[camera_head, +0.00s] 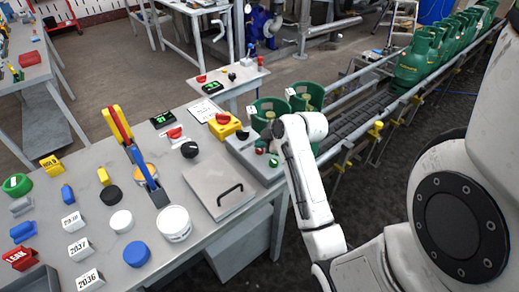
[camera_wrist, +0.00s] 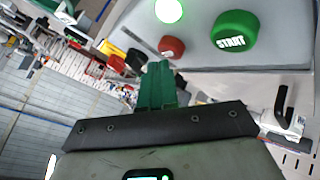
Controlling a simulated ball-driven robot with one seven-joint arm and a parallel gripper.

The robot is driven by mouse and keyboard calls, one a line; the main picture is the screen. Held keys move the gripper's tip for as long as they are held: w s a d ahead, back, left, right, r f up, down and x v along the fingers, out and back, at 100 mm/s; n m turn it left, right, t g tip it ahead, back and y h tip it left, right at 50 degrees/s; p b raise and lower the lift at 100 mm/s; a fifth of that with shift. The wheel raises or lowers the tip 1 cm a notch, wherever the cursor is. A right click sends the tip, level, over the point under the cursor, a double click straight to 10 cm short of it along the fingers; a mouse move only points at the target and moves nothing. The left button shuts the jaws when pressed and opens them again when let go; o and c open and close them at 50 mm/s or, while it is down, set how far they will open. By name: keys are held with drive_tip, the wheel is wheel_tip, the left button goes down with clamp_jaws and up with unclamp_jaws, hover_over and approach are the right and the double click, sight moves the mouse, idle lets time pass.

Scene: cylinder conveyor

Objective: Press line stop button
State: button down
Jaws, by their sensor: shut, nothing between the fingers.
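In the wrist view a grey control panel (camera_wrist: 215,58) carries a red button (camera_wrist: 171,47), a larger green button marked START (camera_wrist: 235,30) and a lit green lamp (camera_wrist: 168,10). The red button has no readable label. My gripper (camera_wrist: 160,66) has green fingers that are shut together and empty. The fingertips are close to the red button, just below it in the picture. I cannot tell whether they touch it. In the head view the red button (camera_head: 260,151) and green button (camera_head: 273,162) sit on the panel at the table's right end, beside my wrist, which hides my fingers.
A metal lid with a black handle (camera_head: 217,188) lies left of the panel. A yellow box with a red switch (camera_head: 224,125) and a black knob (camera_head: 190,150) are nearby. Green gas cylinders (camera_head: 268,112) stand behind on the conveyor (camera_head: 363,115). Labels, pucks and a tub fill the table's left.

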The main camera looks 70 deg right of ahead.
sight(262, 151)
drive_tip(key=shift+f, duration=0.5)
idle(0.4)
drive_tip(key=shift+r, duration=0.1)
drive_tip(key=shift+r+p, duration=0.6)
drive_tip(key=shift+r, duration=0.25)
wheel_tip(262, 151, up, 5)
drive_tip(key=p, duration=0.4)
idle(1.0)
